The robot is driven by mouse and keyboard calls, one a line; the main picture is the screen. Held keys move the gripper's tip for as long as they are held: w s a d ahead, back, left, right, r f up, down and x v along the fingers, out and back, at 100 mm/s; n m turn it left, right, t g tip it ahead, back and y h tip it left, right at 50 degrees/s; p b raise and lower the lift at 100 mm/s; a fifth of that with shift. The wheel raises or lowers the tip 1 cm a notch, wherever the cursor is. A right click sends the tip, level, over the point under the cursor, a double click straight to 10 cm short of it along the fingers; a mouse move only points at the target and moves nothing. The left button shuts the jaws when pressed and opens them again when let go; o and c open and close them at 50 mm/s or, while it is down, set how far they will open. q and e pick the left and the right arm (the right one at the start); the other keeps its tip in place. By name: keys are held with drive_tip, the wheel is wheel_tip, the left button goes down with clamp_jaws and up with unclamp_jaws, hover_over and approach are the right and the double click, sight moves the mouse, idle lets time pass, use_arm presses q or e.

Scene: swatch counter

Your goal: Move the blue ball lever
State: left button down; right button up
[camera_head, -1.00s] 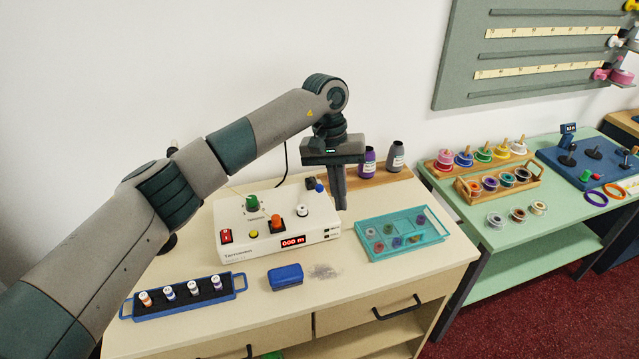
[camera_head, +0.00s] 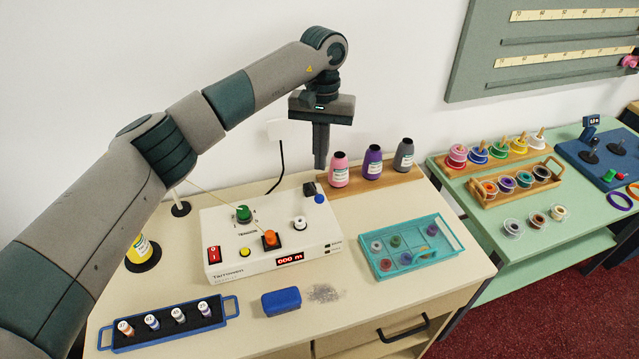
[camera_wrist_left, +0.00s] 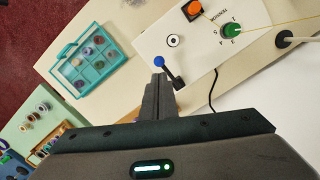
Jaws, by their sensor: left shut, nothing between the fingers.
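The blue ball lever (camera_head: 320,199) stands at the right rear corner of the white tension machine (camera_head: 275,230), with a blue ball on a short dark arm. It also shows in the left wrist view (camera_wrist_left: 159,61), just beyond my fingertips. My left gripper (camera_head: 321,166) is shut and empty, pointing down above and behind the lever in the head view. In the left wrist view its fingers (camera_wrist_left: 158,80) lie close beside the lever's dark arm; I cannot tell whether they touch. My right gripper is not in view.
A teal tray (camera_head: 455,234) with small spools stands right of the machine. Pink, purple and grey bottles (camera_head: 373,163) stand on a wooden board behind. A blue vial rack (camera_head: 217,318) and a blue box (camera_head: 281,302) lie in front.

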sight(319, 195)
use_arm(q)
drive_tip(key=f, duration=0.3)
drive_tip(key=shift+s, duration=0.4)
drive_tip(key=shift+s+f, duration=0.15)
drive_tip(key=shift+f, duration=1.7)
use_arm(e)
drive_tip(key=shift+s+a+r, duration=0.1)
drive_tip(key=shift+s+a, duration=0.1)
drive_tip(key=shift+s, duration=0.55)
use_arm(q)
drive_tip(key=shift+a+f, duration=0.1)
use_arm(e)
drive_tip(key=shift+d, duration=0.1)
